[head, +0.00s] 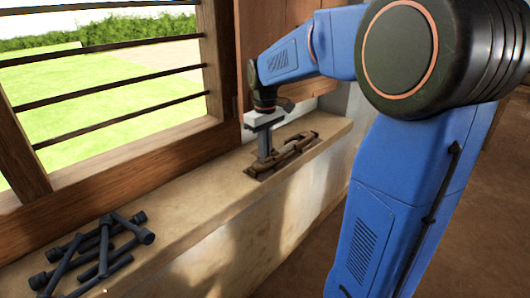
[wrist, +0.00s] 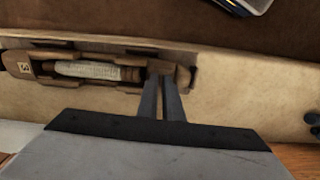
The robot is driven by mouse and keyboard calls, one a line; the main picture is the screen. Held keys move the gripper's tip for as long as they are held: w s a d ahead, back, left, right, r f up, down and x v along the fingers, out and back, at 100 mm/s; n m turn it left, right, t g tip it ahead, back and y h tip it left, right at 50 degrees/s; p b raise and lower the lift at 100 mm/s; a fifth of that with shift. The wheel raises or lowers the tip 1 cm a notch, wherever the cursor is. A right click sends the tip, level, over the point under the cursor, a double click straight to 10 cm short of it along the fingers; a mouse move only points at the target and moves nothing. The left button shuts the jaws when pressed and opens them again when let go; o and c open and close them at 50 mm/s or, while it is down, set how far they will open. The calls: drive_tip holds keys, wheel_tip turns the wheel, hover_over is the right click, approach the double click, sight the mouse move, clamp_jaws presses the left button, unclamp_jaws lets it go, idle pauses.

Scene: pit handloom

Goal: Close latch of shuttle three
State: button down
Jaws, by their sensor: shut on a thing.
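The wooden shuttle (wrist: 45,63) lies on the window sill, with a small label reading 3 near its left end in the wrist view. A pale wound bobbin (wrist: 88,70) lies in its slot. My gripper (wrist: 161,88) points down at the shuttle's right end, its two grey fingers close together at the small brown latch (wrist: 160,67). The fingers partly hide the latch, and its exact angle is hard to tell. In the head view my gripper (head: 266,157) stands over the near-left end of the shuttle (head: 297,148).
The sill (head: 205,185) runs along a barred window with a wooden frame (head: 150,150). Several dark pegs (head: 95,250) lie in a loose pile at its near left end. The sill between pile and shuttle is clear. A wooden shutter (head: 262,40) stands behind my wrist.

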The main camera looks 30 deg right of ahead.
drive_tip(key=m, duration=0.4)
drive_tip(key=shift+m, duration=0.3)
drive_tip(key=m, duration=0.9)
drive_tip(key=shift+m, duration=1.9)
drive_tip(key=c, duration=2.2)
unclamp_jaws()
drive_tip(key=shift+r, duration=0.15)
wheel_tip(320, 180, up, 17)
